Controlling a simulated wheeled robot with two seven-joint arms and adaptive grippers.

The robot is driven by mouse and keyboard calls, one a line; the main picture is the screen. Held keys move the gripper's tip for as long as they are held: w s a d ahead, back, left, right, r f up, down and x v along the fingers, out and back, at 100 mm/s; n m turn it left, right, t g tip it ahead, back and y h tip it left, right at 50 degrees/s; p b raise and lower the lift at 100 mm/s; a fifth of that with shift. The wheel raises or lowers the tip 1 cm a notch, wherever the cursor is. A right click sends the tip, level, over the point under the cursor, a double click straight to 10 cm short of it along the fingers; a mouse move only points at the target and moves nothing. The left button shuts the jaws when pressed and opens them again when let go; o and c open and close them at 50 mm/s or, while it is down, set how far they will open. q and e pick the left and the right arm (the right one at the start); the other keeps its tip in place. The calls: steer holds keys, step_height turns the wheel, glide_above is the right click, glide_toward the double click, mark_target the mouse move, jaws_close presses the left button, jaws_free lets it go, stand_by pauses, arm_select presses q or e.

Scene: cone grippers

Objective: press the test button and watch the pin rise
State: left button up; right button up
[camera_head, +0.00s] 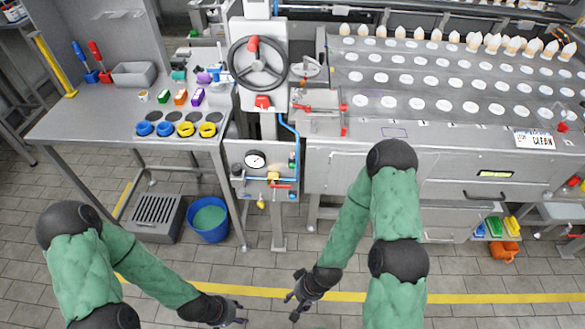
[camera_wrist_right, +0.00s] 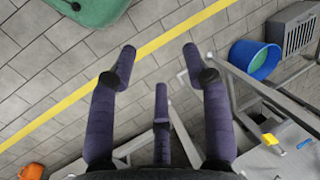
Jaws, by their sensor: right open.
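A control panel (camera_head: 262,165) with a round gauge (camera_head: 255,160) stands below the handwheel (camera_head: 257,62). A small green button-like part (camera_head: 292,160) is at its right edge; I cannot tell if it is the test button. A red part (camera_head: 263,101) sits below the wheel. No pin can be made out. My right gripper (camera_head: 301,296) is open and empty over the floor, well in front of the panel; its spread fingers show in the right wrist view (camera_wrist_right: 160,66). My left gripper (camera_head: 240,312) is low over the floor, empty, its fingers apart.
A grey bench (camera_head: 90,118) with coloured rings and blocks is at left. A blue bucket (camera_head: 208,219) and a grated box (camera_head: 158,215) stand on the floor under it. A long steel machine (camera_head: 440,165) fills the right. The floor in front is clear, with a yellow line (camera_head: 450,298).

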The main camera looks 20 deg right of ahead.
jaws_close()
stand_by(1.4)
